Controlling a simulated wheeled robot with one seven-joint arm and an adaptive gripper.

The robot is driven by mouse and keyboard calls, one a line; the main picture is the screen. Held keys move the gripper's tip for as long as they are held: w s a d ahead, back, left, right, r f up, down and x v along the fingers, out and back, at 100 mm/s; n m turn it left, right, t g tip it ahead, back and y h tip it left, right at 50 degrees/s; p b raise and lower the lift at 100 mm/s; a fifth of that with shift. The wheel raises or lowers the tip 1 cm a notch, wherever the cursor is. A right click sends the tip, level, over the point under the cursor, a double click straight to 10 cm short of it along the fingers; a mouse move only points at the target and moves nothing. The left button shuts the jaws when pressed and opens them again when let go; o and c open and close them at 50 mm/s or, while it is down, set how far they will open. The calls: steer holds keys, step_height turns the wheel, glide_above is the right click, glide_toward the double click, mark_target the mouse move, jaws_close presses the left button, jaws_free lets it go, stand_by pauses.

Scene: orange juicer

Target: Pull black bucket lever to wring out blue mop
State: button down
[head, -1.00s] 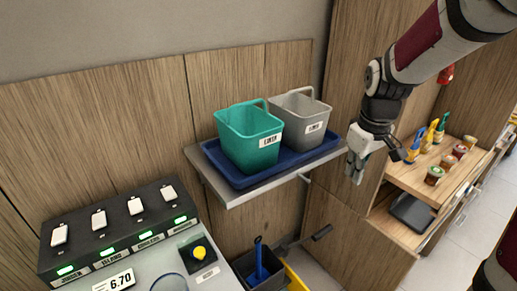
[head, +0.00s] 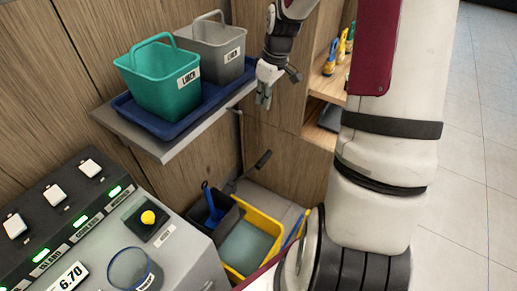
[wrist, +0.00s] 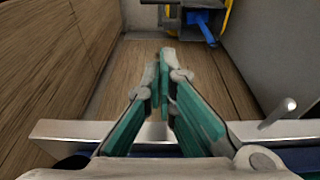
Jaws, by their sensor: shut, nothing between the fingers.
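The yellow mop bucket (head: 262,222) stands on the floor at the lower middle of the head view, partly hidden by my arm. Its black lever (head: 262,160) slants up to the right from the dark wringer (head: 228,222). The blue mop (head: 211,205) sits in the wringer. My gripper (head: 263,98) is shut and empty, above the lever and apart from it, beside the shelf's right end. In the wrist view my gripper (wrist: 165,55) points towards the floor, with the blue mop (wrist: 203,28) and yellow bucket (wrist: 226,14) at the top.
A shelf (head: 168,150) with a blue tray (head: 160,128), a teal bin (head: 165,85) and a grey bin (head: 212,45) juts out beside my gripper. A counter with a yellow button (head: 148,217) is at lower left. A wooden cabinet (head: 285,140) stands behind the lever.

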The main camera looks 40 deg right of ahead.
steer(key=b, duration=0.3)
glide_above(268, 156)
steer(key=w+a, duration=0.3)
steer(key=w, duration=0.1)
step_height(268, 156, down, 19)
steer(key=f, duration=0.1)
steer(key=s+f, duration=0.1)
steer(key=f, duration=0.1)
steer(key=shift+s+d, duration=0.2)
steer(key=shift+s+d+f, duration=0.1)
steer(key=shift+s+f, duration=0.15)
steer(key=shift+f, duration=0.2)
steer(key=shift+s+d+f+p, duration=0.2)
steer(key=shift+s+f, duration=0.1)
steer(key=shift+s, duration=0.3)
steer(key=shift+s+d+f+p, duration=0.15)
steer(key=shift+s+d+f, duration=0.15)
steer(key=shift+s, duration=0.25)
steer(key=shift+s+d+f+p, duration=0.15)
steer(key=shift+s+f, duration=0.15)
steer(key=shift+s, duration=0.3)
steer(key=s+d+f, duration=0.2)
steer(key=s+f, duration=0.4)
steer(key=s+d+f+t, duration=0.1)
steer(key=s+d+f, duration=0.1)
steer(key=s+f, duration=0.4)
steer(key=shift+s+d+f+t+b, duration=0.3)
steer(key=shift+s+f+b, duration=0.05)
steer(key=shift+f, duration=0.45)
